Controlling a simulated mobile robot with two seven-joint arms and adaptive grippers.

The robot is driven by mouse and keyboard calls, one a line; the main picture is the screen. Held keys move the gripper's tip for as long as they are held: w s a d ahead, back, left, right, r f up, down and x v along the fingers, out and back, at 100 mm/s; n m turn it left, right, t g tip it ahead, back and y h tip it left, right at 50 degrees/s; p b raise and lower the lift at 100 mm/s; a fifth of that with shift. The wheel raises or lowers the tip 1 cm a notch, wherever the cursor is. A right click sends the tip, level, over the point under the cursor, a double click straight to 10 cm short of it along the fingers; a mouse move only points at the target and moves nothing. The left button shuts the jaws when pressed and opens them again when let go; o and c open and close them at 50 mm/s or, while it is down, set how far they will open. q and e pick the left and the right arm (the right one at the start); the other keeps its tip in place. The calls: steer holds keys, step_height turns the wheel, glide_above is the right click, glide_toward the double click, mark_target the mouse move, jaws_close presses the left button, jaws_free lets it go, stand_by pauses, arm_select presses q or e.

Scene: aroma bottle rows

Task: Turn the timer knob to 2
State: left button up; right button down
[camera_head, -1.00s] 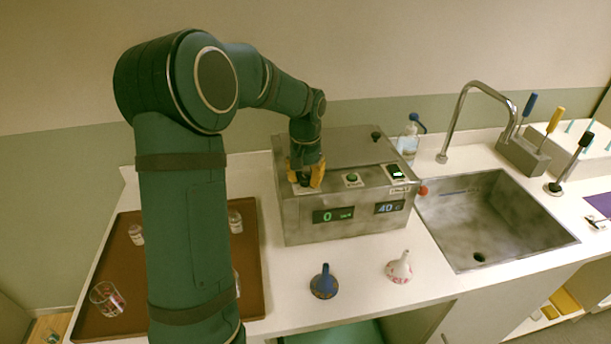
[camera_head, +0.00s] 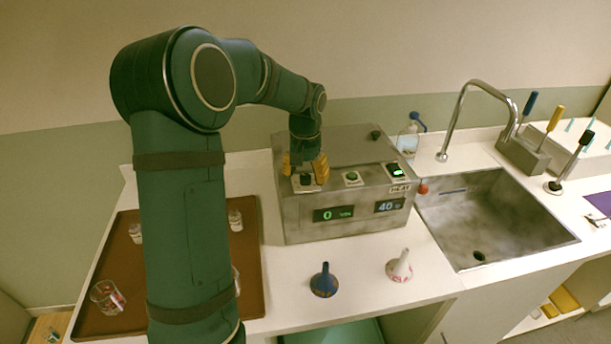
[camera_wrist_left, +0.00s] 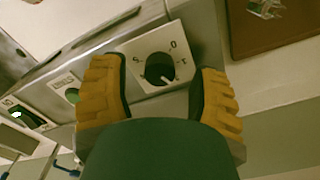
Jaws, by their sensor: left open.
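The timer knob (camera_wrist_left: 160,68) is a dark round dial on a pale plate in the left wrist view, with a white pointer and marks around it. In the head view the knob (camera_head: 305,180) sits on the top left of the metal box (camera_head: 350,216). My left gripper (camera_wrist_left: 160,98) is open, with a yellow finger on either side of the knob. In the head view the left gripper (camera_head: 305,168) is right over the knob. I cannot tell whether the fingers touch it. The green display (camera_head: 333,214) reads 0. My right gripper is not in view.
A green button (camera_head: 352,177) and a lit green switch (camera_head: 394,169) are on the box, right of the knob. A blue display (camera_head: 389,206) reads 40. A brown tray (camera_head: 190,222) is left; a sink (camera_head: 490,220) is right.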

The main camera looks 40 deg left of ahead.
mark_target(306, 176)
arm_select(q)
step_height(306, 176, up, 11)
stand_by(0.4)
stand_by(0.5)
